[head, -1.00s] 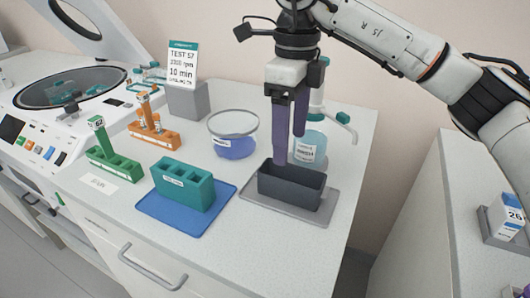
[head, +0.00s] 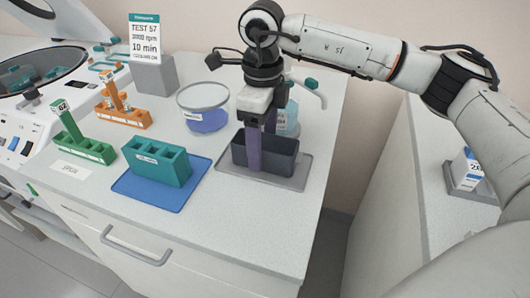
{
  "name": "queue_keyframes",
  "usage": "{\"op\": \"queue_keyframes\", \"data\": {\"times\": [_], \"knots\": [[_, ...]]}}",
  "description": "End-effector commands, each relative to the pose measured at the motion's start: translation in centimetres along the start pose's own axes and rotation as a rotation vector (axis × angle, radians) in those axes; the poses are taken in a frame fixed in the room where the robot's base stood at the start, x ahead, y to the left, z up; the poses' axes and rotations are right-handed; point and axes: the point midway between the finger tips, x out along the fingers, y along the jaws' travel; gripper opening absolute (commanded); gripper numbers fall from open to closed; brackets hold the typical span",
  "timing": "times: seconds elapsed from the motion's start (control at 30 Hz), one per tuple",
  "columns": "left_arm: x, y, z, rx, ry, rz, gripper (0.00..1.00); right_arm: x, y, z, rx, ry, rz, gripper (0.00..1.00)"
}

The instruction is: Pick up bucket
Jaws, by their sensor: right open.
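The bucket (head: 282,163) looks to be the dark grey open-topped box standing upright on a grey tray (head: 232,177). My right gripper (head: 259,153) points down at it with its two purple fingers apart. The nearer finger hangs in front of the bucket's front wall. The other finger is further back, over or inside the opening, and its tip is hidden. I cannot tell whether either finger touches the wall. My left gripper is not in view.
A teal rack (head: 157,166) stands on a blue mat (head: 133,189) to the left. A clear tub (head: 204,108) with blue contents and a bottle (head: 289,118) stand behind. Green (head: 83,145) and orange (head: 124,115) racks are further left. The counter's front right is clear.

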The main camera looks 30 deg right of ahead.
Motion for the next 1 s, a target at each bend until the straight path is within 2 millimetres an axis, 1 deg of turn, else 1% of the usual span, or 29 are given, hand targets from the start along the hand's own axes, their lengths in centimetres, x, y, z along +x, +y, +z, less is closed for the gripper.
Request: {"op": "queue_keyframes", "data": {"times": [0.13, 0.17, 0.2, 0.27, 0.4, 0.63, 0.73, 0.87, 1.0], "knots": [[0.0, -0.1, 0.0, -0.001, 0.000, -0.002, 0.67, 0.0, 0.0, 0.0, 0.000, 0.000, 0.000, 0.67], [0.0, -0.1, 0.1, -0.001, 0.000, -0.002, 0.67, 0.0, 0.0, 0.0, 0.000, 0.000, 0.000, 0.64], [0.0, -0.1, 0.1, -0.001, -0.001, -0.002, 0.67, 0.0, 0.0, 0.0, 0.000, 0.000, 0.000, 0.57], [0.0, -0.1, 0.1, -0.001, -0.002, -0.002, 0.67, 0.0, 0.0, 0.0, 0.000, 0.000, 0.000, 0.47], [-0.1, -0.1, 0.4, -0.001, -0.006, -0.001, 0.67, 0.0, 0.0, 0.0, 0.000, 0.000, 0.000, 0.24], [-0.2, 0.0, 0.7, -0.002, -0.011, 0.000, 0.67, -0.2, 0.0, 0.0, 0.000, -0.002, -0.001, 0.24], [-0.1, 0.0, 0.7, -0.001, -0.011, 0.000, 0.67, -0.8, -0.1, 0.1, 0.001, -0.003, -0.002, 0.24], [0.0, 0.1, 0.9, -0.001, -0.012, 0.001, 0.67, -3.0, -0.1, 0.1, 0.000, -0.005, -0.002, 0.24], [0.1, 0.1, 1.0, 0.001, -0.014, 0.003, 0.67, -6.0, 0.0, 0.1, 0.000, -0.005, -0.003, 0.24]]}}
